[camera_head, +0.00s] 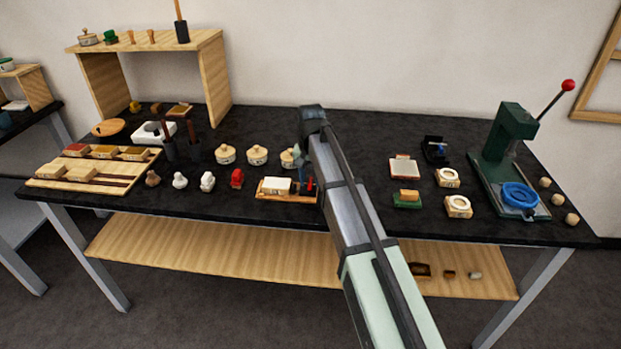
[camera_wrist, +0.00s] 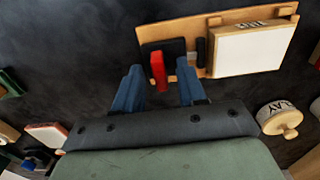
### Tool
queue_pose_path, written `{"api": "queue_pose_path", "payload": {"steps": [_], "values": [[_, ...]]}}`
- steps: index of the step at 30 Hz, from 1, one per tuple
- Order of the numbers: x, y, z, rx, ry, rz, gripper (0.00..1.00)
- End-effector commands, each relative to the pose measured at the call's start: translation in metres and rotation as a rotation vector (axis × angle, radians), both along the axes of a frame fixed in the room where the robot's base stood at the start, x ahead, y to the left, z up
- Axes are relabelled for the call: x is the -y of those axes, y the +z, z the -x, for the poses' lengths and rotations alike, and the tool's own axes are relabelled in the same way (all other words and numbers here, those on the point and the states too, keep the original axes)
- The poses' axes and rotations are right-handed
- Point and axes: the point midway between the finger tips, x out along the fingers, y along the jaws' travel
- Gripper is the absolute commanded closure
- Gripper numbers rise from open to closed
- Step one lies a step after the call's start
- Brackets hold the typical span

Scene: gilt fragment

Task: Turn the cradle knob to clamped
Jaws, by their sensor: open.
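The cradle is a wooden base (camera_wrist: 148,31) with a white block (camera_wrist: 252,48) lying on it, a dark block (camera_wrist: 166,47) and a red knob (camera_wrist: 158,70). In the head view the cradle's base (camera_head: 287,198) is near the table's front edge, and the red knob (camera_head: 311,184) is at its right end, partly hidden by my arm. My gripper (camera_wrist: 159,84) is open, its two blue fingers pointing at the cradle. The red knob shows between the fingers, with a gap on each side; I cannot tell whether it touches either one.
Lidded wooden pots (camera_head: 257,155) stand behind the cradle, and a red stamp-like piece (camera_head: 237,178) stands to its left. A green-based block (camera_head: 407,198) lies right of my arm. A green press (camera_head: 510,150) stands farther right. The dark table (camera_head: 350,123) is bare behind.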

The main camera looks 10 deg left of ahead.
Motion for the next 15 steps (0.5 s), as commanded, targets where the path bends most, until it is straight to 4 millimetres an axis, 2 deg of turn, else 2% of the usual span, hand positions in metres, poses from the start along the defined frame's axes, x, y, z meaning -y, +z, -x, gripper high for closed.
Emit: {"api": "queue_pose_path", "payload": {"steps": [5, 15], "values": [[0.0, 0.0001, 0.0, 0.0, 0.0, 0.0, 0.6], [0.0, 0.0002, -0.0001, 0.0, 0.0, 0.0, 0.92]]}}
